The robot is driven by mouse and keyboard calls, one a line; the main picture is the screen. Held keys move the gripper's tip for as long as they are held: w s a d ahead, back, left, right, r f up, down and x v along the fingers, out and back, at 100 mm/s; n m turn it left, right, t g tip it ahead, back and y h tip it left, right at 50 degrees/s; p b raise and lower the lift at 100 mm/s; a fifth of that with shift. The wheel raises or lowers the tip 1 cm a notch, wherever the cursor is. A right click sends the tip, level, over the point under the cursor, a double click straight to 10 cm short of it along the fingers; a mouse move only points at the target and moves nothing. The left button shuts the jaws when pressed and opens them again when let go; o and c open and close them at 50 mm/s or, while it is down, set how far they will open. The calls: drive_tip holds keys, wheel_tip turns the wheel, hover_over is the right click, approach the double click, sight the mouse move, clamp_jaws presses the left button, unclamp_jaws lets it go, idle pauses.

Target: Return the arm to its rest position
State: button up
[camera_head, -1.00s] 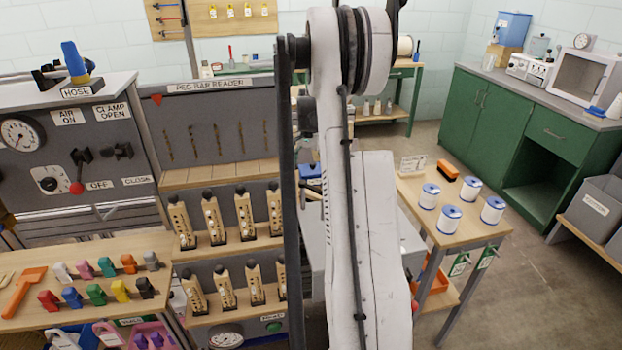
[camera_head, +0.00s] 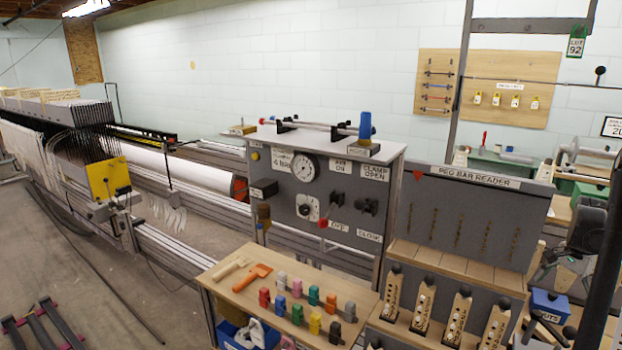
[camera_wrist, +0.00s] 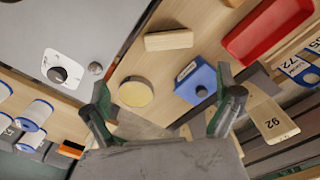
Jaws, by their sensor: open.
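My gripper (camera_wrist: 165,108) shows in the wrist view with its two dark, green-edged fingers spread wide apart. Nothing is held between them. Beyond the fingertips are a wooden bench top (camera_wrist: 122,72), a round yellowish disc (camera_wrist: 135,93) and a blue box (camera_wrist: 196,84) with a dark knob. I cannot tell how high the gripper is above them. In the head view most of my arm is out of the picture; dark parts at the right edge may belong to it.
In the wrist view a red tray (camera_wrist: 262,32), a wooden block (camera_wrist: 168,40) and blue-and-white spools (camera_wrist: 35,114) lie around.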

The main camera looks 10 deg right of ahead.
drive_tip(key=s+a+r+n+h+p, duration=0.1)
drive_tip(key=s+r, duration=0.2)
drive_tip(key=r, duration=0.2)
drive_tip(key=s+a+r+n+p, duration=0.1)
drive_tip(key=s+r+p, duration=0.1)
drive_tip(key=r, duration=0.4)
drive_tip(key=a+r+n+t+h+p, duration=0.15)
drive_tip(key=a+r+n, duration=0.35)
drive_tip(key=a+r, duration=0.6)
drive_tip(key=w+a+n+t+b, duration=0.2)
drive_tip(key=w+a, duration=0.1)
drive_tip(key=a, duration=0.8)
drive_tip(key=w+a+n+t+b, duration=0.1)
drive_tip(key=w+a+t, duration=0.15)
drive_tip(key=a, duration=0.95)
drive_tip(key=s+a+f+n+y+b, duration=0.1)
drive_tip(key=s+a+f+n, duration=0.2)
drive_tip(key=a, duration=0.4)
drive_tip(key=s+a+f+n+t+y+b, duration=0.1)
drive_tip(key=s+a+f+n, duration=0.15)
drive_tip(key=s+a, duration=0.35)
drive_tip(key=s+a+f+n+y+b, duration=0.1)
drive_tip(key=s+a+f, duration=0.25)
drive_tip(key=a, duration=0.45)
wheel_tip(320, 180, down, 8)
drive_tip(key=b, duration=0.7)
drive_tip(key=shift+w, duration=0.25)
